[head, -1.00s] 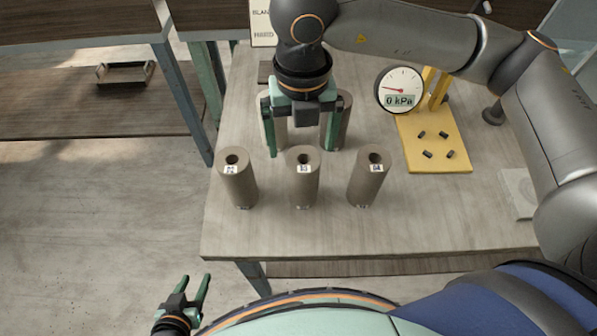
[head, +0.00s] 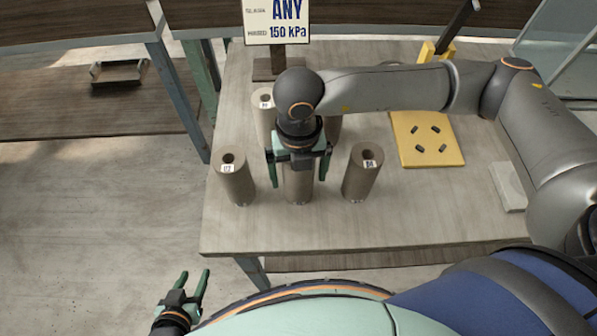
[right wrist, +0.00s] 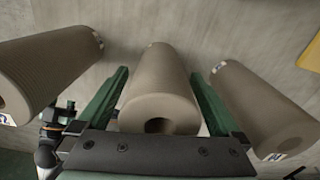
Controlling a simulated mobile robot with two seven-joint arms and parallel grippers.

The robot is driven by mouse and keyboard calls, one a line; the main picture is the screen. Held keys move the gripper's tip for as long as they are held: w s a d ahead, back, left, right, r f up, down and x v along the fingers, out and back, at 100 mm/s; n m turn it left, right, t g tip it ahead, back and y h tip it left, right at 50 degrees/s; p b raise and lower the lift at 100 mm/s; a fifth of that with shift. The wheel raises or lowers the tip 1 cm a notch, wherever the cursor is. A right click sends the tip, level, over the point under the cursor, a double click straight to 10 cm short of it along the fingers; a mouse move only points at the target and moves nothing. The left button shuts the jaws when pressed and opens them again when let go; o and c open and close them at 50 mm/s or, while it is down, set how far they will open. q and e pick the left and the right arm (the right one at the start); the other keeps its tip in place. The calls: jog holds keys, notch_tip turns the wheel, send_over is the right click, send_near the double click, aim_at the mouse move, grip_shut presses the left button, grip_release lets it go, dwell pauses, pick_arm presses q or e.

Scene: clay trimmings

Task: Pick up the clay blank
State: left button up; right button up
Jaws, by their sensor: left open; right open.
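Several brown clay blanks, upright cylinders with a hole in the top, stand on the table. The front row has a left blank (head: 236,184), a middle blank (head: 299,189) and a right blank (head: 361,176). Behind are a back left blank (head: 264,118) and a back right blank (head: 333,128), partly hidden by my right arm. My right gripper (head: 298,181) is open, pointing down over the front middle blank and hiding its top. In the right wrist view this blank (right wrist: 158,85) stands between the open fingers, with gaps visible. My left gripper (head: 195,274) is open and empty, off the table's front left.
A sign (head: 276,22) reading "ANY" and "150 kPa" stands at the back. A yellow plate (head: 428,155) with small dark pieces lies right of the blanks; my right arm hides the gauge. A pale block (head: 508,187) lies at the right. The table's front strip is clear.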

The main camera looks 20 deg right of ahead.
jog(key=shift+c, duration=0.4)
grip_shut()
jog(key=shift+r, duration=0.1)
dwell(0.3)
